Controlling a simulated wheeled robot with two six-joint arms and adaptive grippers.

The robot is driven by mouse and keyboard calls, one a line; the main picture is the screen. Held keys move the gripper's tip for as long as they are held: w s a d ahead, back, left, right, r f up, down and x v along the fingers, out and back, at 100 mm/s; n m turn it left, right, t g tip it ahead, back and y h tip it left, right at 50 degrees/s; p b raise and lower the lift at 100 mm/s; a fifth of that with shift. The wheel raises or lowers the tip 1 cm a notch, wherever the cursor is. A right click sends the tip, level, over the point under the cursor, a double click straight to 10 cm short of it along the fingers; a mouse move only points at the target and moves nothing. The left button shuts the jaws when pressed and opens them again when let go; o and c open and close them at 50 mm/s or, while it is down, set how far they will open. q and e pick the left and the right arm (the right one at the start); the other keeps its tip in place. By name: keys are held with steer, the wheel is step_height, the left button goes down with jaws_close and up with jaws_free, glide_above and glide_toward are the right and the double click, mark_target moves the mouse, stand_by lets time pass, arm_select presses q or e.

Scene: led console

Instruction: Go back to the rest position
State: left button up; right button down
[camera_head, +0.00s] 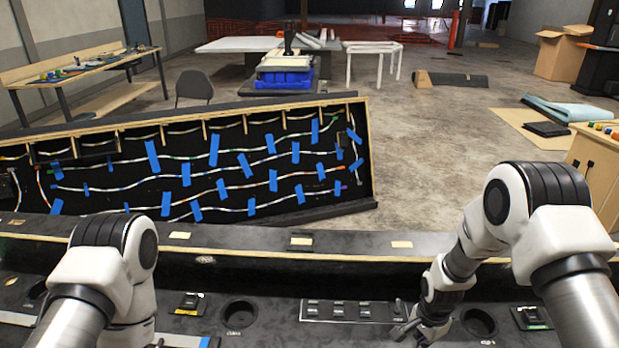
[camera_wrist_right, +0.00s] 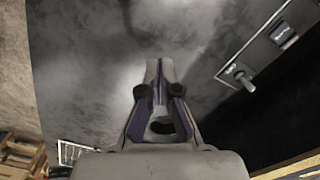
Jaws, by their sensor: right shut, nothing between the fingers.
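My right gripper (camera_head: 408,331) is low over the black console (camera_head: 270,302), by the right end of a switch panel (camera_head: 345,311) with several small switches. In the right wrist view the gripper (camera_wrist_right: 159,68) is shut and empty, over a smooth grey-black surface. A small toggle switch (camera_wrist_right: 241,77) on a labelled plate stands to its right, apart from the fingers. My left arm (camera_head: 105,270) reaches over the left part of the console; its fingers are not visible.
Round recesses (camera_head: 239,314) and a raised ledge (camera_head: 300,243) are on the console. Behind it leans an open panel (camera_head: 372,150) with LED strips and blue tape. A wooden box with buttons (camera_head: 597,165) is at the right. Bare floor (camera_head: 450,140) lies beyond.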

steer(key=s+f+n, duration=0.1)
steer(key=s+f, duration=0.1)
steer(key=s, duration=0.2)
steer(key=s+f+n, duration=0.2)
steer(key=s, duration=0.2)
steer(key=s+f+n, duration=0.2)
steer(key=s, duration=0.2)
steer(key=shift+s+a+f, duration=0.25)
steer(key=shift+s+a, duration=0.05)
steer(key=shift+s, duration=0.05)
steer(key=s+n, duration=0.6)
steer(key=s, duration=0.9)
steer(key=shift+n, duration=0.5)
steer(key=f+b, duration=0.5)
steer(key=shift+s+a+b, duration=0.1)
steer(key=shift+s+b, duration=0.1)
steer(key=shift+b, duration=0.1)
